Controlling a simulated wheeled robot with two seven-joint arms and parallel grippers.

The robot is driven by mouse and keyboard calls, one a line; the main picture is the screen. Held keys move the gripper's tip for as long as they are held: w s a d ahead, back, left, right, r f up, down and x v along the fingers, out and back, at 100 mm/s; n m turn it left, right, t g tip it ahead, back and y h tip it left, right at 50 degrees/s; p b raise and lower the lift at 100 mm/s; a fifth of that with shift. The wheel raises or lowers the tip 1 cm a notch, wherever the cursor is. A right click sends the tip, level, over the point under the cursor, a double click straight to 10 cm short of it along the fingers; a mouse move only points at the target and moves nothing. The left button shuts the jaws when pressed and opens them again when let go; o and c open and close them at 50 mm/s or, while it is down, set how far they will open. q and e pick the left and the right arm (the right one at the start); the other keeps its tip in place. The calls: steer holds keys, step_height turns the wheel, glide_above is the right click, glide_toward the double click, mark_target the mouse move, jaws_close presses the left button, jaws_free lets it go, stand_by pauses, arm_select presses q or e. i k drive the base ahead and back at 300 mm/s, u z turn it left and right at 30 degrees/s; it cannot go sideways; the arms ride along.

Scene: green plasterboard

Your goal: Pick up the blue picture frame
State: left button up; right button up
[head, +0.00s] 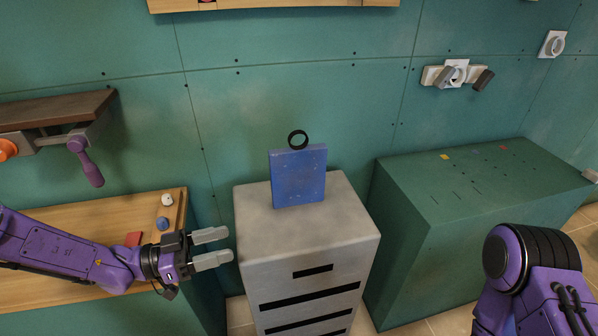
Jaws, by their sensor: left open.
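The blue picture frame (299,176) stands upright on top of the grey cabinet (348,222), near its back edge. A black ring (298,140) sticks up at the frame's top edge. My left gripper (222,247) is open and empty, with its two pale fingers pointing right. It is at the left side of the cabinet, lower in the picture than the frame and apart from it. My right arm shows at the lower right, but its gripper is not in view.
A wooden table (60,290) at the left holds a red block (133,239), a blue piece (162,224) and a white piece (167,199). A brown shelf (50,112) with a purple handle (86,162) hangs above. A green box-like unit (440,230) stands right of the cabinet.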

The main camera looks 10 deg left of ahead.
mark_target(298, 173)
steer(key=i, duration=0.85)
